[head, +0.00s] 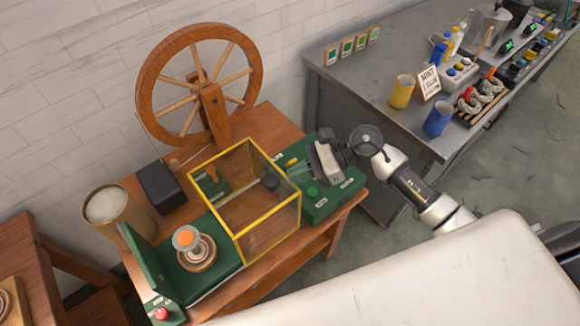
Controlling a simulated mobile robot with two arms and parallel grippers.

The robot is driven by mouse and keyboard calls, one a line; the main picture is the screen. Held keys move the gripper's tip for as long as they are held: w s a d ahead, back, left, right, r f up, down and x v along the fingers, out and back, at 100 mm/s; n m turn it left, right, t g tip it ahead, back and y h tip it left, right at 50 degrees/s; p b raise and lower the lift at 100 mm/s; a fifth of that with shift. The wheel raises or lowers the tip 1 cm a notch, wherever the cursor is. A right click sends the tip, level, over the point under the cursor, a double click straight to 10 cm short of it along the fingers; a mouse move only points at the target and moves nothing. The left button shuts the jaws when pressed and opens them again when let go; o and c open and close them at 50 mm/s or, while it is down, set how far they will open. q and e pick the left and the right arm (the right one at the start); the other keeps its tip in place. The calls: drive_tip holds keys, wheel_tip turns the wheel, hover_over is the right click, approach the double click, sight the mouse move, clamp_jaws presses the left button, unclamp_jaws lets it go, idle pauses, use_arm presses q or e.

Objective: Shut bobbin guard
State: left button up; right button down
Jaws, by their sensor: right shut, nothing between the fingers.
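The bobbin guard (268,214), a clear box with a yellow frame, stands on the wooden table, over the middle of a green machine base (213,279). The bobbin (187,240), with an orange top and pale flanges, sits to its left on the green base, outside the guard and uncovered. My right gripper (322,164) is shut and empty, just right of the guard above a green block (330,204). A small gap seems to separate them, but I cannot tell if they touch. My left gripper is not in view.
A wooden spinning wheel (200,85) stands behind the guard. A dark box (160,188) and a tub (110,210) stand at the left. A red button (161,314) is at the front left. A grey bench (385,65) with cups is at the right.

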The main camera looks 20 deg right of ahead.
drive_tip(key=shift+w+a, duration=0.1)
drive_tip(key=shift+a, duration=0.7)
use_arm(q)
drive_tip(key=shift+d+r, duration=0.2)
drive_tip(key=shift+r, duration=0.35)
use_arm(e)
drive_tip(key=shift+a+f, duration=0.1)
drive_tip(key=shift+f, duration=0.05)
drive_tip(key=s+a, duration=0.2)
drive_tip(key=a, duration=0.3)
drive_tip(key=s+a, duration=0.1)
drive_tip(key=a, duration=0.4)
drive_tip(key=s+a+p, duration=0.1)
drive_tip(key=s+a, duration=0.1)
drive_tip(key=a, duration=0.4)
drive_tip(key=shift+s, duration=0.35)
drive_tip(key=shift+s+a, duration=0.1)
drive_tip(key=shift+a, duration=0.1)
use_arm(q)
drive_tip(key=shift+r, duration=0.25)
use_arm(e)
drive_tip(key=shift+s, duration=0.1)
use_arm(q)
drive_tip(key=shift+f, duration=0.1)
use_arm(e)
drive_tip(key=shift+d, duration=0.1)
